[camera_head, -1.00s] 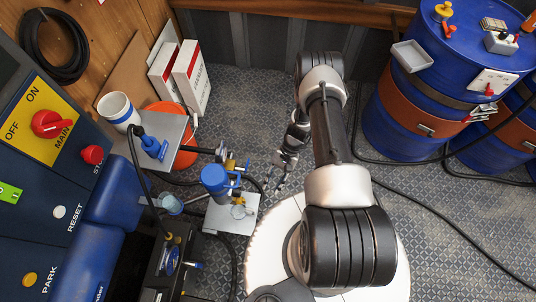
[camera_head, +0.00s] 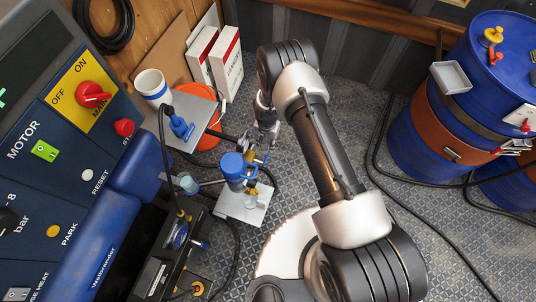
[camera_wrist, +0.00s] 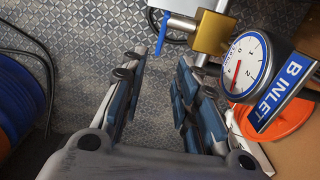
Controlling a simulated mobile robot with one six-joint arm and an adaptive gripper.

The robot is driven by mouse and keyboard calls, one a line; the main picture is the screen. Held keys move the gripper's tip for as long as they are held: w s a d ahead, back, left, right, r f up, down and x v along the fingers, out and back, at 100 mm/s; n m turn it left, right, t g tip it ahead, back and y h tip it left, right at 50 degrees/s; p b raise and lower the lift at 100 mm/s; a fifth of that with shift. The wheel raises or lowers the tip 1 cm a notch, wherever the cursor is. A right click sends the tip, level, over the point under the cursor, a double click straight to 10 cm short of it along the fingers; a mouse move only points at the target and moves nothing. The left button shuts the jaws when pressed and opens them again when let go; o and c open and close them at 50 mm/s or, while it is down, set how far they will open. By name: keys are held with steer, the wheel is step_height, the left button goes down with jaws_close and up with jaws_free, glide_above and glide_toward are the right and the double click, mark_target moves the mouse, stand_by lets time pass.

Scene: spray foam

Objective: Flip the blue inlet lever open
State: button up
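In the wrist view the brass inlet valve (camera_wrist: 213,32) is at the top, right of centre, beside a white round gauge (camera_wrist: 245,65) and a blue "B INLET" label (camera_wrist: 280,97). In the head view my gripper (camera_head: 270,132) is beside the small valves, which are too small and partly covered to make out.
A blue pump unit (camera_head: 232,166) on a grey plate (camera_head: 245,210) stands just below my gripper. A metal shelf (camera_head: 190,113) with a cup (camera_head: 150,84) is to the left, above an orange bucket (camera_head: 208,142). Blue drums (camera_head: 425,140) stand right; patterned floor lies between.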

step_height(320, 180, down, 11)
steer(key=b, duration=0.3)
steer(key=shift+c, duration=0.4)
jaws_close()
stand_by(0.3)
